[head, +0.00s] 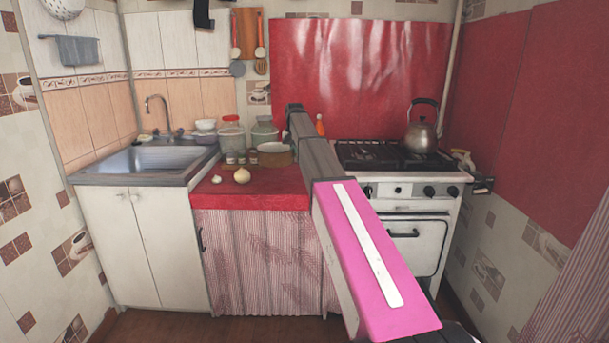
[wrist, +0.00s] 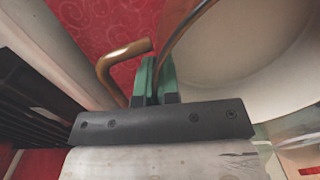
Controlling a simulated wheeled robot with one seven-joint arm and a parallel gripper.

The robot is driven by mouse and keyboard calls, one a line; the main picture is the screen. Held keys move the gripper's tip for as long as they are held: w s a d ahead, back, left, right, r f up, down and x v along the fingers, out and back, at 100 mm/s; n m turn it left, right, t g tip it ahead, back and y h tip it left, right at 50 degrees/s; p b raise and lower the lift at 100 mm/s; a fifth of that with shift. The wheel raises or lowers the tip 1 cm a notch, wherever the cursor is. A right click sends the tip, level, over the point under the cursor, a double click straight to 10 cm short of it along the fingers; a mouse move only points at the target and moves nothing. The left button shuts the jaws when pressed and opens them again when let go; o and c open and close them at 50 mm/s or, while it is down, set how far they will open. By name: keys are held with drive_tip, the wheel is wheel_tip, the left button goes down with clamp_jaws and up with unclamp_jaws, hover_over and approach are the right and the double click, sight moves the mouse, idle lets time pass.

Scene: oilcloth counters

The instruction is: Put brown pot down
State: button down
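The brown pot (head: 277,158) shows in the head view at the back right of the red counter, partly hidden by my arm. In the wrist view its pale inside (wrist: 245,55), copper-brown rim and one curved handle fill the upper part. My gripper (wrist: 158,75) has green fingertips close together at the pot's edge, with the brown wall between them. It looks shut on the pot. In the head view the fingertips are hidden behind my arm. I cannot tell whether the pot's base touches the counter.
The red counter (head: 255,196) holds an onion (head: 242,175) and a garlic bulb (head: 216,179) near the front. Jars (head: 231,134) stand behind, left of the pot. The stove with a kettle (head: 421,130) is at right, the sink (head: 150,158) at left. Mid-counter has some free room.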

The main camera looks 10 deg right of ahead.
drive_tip(key=w+d+f, duration=0.1)
drive_tip(key=d+f, duration=0.1)
drive_tip(key=d, duration=0.1)
drive_tip(key=w+d+f, duration=0.1)
drive_tip(key=d+f, duration=0.1)
drive_tip(key=d, duration=0.1)
drive_tip(key=w+d+f, duration=0.2)
drive_tip(key=d, duration=0.1)
drive_tip(key=shift+f, duration=1.95)
drive_tip(key=shift+f, duration=0.1)
drive_tip(key=c, duration=1.3)
unclamp_jaws()
drive_tip(key=shift+c, duration=0.2)
wheel_tip(320, 180, up, 12)
drive_tip(key=shift+d, duration=0.15)
